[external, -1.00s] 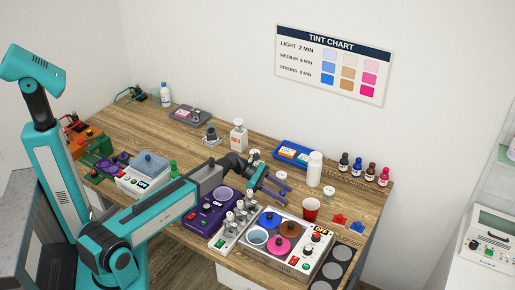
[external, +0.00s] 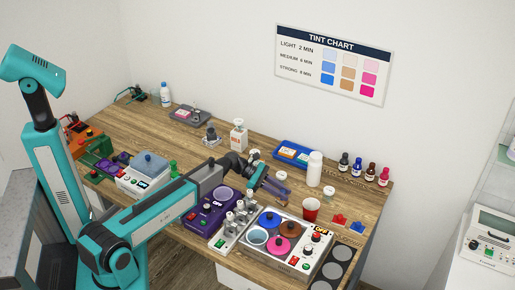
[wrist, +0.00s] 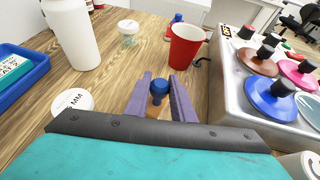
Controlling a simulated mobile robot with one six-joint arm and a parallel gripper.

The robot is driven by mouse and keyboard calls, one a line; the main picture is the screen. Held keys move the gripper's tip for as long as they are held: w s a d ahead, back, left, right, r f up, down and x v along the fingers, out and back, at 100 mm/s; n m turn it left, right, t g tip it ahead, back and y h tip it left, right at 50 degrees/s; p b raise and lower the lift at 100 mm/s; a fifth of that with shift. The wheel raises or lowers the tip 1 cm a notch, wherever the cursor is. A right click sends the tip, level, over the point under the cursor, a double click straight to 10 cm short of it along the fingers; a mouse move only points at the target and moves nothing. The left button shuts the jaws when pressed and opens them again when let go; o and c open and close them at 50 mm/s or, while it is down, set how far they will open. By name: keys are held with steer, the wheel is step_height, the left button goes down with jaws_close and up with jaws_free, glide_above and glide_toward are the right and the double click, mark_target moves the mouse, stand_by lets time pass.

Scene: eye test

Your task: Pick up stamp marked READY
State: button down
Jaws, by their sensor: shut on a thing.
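My gripper (external: 277,186) is low over the right part of the wooden table, left of the red cup. In the wrist view its two purple fingers (wrist: 159,82) are shut on a stamp-like piece with a round blue knob (wrist: 158,87) and a brownish lower part. The knob stands upright between the fingers. No READY marking can be read on it; its lower part is mostly hidden by my gripper. In the external view the fingers cover most of it. I cannot tell whether it touches the table.
The red cup (wrist: 187,46) stands close by on the right. The white bottle (wrist: 72,33) and blue tray (wrist: 22,72) are on the left. A round white lid (wrist: 71,101) lies near my gripper. The pot warmer (wrist: 233,93) with coloured lids is at right.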

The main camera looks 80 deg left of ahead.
mark_target(282, 190)
steer(key=shift+r, duration=0.15)
steer(key=shift+r+b, duration=1.25)
steer(key=shift+r, duration=3.55)
